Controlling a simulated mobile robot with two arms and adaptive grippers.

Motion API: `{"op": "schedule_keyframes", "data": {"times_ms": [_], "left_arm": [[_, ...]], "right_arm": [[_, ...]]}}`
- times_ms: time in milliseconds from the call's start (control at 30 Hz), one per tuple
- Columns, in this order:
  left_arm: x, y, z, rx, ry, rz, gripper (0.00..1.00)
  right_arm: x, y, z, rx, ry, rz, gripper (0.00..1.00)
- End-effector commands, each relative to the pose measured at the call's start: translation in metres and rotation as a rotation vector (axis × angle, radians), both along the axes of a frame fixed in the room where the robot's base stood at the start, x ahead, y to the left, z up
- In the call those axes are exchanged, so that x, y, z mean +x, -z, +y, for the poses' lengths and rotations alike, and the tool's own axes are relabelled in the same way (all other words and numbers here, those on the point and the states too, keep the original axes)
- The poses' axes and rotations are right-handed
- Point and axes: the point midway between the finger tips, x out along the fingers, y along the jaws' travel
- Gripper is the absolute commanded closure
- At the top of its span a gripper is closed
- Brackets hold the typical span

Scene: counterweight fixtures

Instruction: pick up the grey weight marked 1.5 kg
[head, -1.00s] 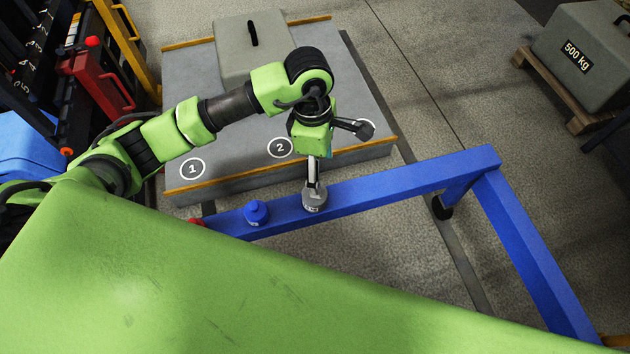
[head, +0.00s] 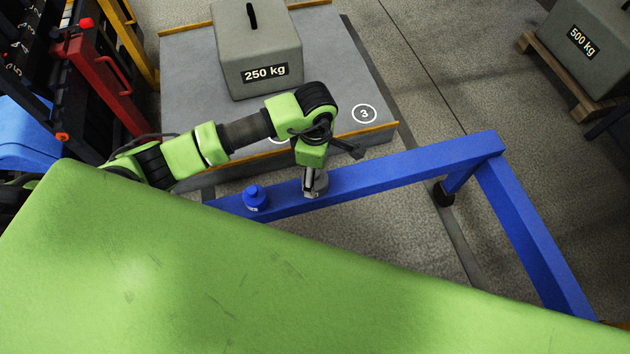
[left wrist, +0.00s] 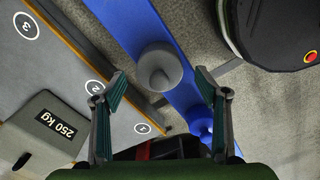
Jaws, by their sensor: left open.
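The grey weight (head: 320,186) is a small round weight standing on the blue beam (head: 410,163). Its marking is not legible. My left gripper (head: 310,188) points down at it and partly hides it in the head view. In the left wrist view the grey weight (left wrist: 160,66) shows its round top and knob, ahead of the open fingers of my left gripper (left wrist: 158,76), roughly midway between them. Nothing is held, and I see no finger touching the weight. My right gripper is not in view.
A small blue weight (head: 255,198) stands on the beam left of the grey one; it also shows in the left wrist view (left wrist: 200,127). Behind is a grey platform (head: 350,70) with a 250 kg block (head: 258,60). A 500 kg block (head: 590,50) sits on a pallet at right.

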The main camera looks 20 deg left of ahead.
Motion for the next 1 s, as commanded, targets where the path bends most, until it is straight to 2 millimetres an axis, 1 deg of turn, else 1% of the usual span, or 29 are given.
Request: {"op": "schedule_keyframes", "data": {"times_ms": [33,100,367,400,467,500,567,600,633,700,900,1000], "left_arm": [[0.0000,0.0076,0.0007,0.001,-0.003,0.001,0.33],[0.0006,0.0120,0.0005,0.000,-0.001,-0.001,0.33],[0.0009,0.0136,0.0006,0.000,0.000,-0.002,0.33],[0.0009,0.0135,0.0006,0.000,0.000,-0.002,0.43],[0.0009,0.0135,0.0007,0.000,-0.001,-0.002,0.59],[0.0009,0.0135,0.0007,0.000,-0.001,-0.002,0.69],[0.0009,0.0135,0.0008,0.000,-0.001,-0.002,0.85],[0.0009,0.0135,0.0008,0.000,-0.001,-0.002,0.95],[0.0009,0.0135,0.0008,0.000,-0.001,-0.002,1.00],[0.0032,0.0104,-0.0001,-0.003,-0.001,-0.008,1.00],[0.0033,0.0099,0.0001,-0.003,-0.001,-0.008,1.00],[0.0037,0.0057,0.0004,-0.003,-0.001,-0.009,1.00]], "right_arm": [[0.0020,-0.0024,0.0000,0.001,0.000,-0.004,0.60],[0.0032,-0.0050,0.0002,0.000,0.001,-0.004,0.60],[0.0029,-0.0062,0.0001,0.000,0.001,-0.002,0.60],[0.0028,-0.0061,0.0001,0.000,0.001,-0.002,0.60],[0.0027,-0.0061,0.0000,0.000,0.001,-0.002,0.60],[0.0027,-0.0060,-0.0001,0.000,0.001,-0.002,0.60],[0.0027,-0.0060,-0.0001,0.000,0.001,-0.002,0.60],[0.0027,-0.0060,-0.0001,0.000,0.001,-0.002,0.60],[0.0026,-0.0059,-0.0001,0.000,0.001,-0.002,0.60],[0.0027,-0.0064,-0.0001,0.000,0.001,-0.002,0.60],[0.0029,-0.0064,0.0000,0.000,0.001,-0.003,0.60],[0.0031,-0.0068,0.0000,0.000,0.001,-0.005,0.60]]}}
